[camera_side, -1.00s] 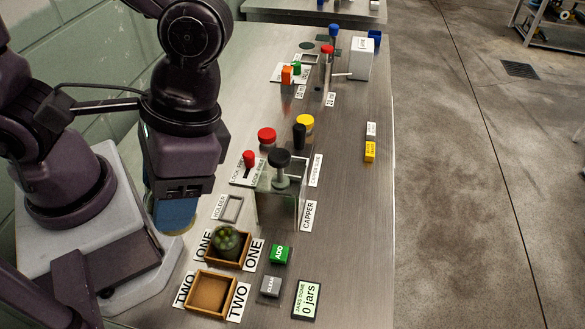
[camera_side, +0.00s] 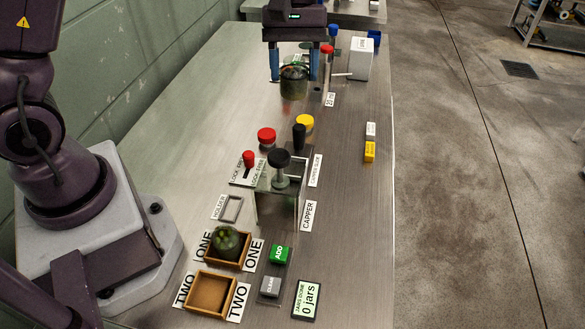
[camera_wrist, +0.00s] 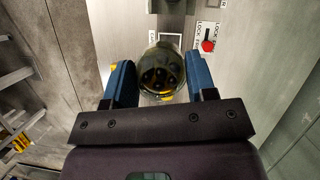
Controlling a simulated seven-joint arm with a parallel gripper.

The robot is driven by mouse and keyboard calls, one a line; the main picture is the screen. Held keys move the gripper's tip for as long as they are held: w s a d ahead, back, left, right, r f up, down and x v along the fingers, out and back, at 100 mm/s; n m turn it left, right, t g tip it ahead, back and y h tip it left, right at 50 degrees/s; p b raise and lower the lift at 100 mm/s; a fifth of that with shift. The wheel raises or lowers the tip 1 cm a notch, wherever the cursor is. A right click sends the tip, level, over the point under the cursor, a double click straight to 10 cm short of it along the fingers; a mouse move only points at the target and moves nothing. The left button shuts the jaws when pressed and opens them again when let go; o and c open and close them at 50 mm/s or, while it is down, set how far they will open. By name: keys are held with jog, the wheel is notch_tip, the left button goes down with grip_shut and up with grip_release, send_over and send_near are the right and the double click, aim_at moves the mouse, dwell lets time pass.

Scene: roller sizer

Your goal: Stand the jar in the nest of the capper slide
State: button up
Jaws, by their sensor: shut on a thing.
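My gripper (camera_side: 293,72) is over the back half of the bench, its two blue fingers shut on a dark glass jar (camera_side: 293,85). In the wrist view the jar (camera_wrist: 162,72) sits between the fingers (camera_wrist: 162,82). It looks roughly upright; I cannot tell whether its base clears the bench. The capper (camera_side: 280,172) stands nearer the side camera, a black-knobbed press on a clear frame. The capper slide (camera_side: 321,153) is just behind it, apart from the jar. The slide's nest is partly hidden by the capper and black knob.
Tray ONE (camera_side: 246,258) holds a round, green-filled item; tray TWO (camera_side: 208,293) is empty. The bench's left middle is clear.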

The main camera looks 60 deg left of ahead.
aim_at(292, 61)
jog(key=a, duration=0.1)
jog(key=w, duration=0.1)
jog(key=a+n, duration=0.1)
jog(key=shift+w+a+f, duration=0.2)
jog(key=shift+a+f, duration=0.1)
jog(key=shift+a, duration=0.05)
notch_tip(292, 61, down, 21)
jog(key=shift+d+r, duration=0.15)
jog(key=shift+r, duration=0.05)
jog(key=shift+f, duration=0.1)
jog(key=o, duration=1)
jog(key=shift+c, duration=0.2)
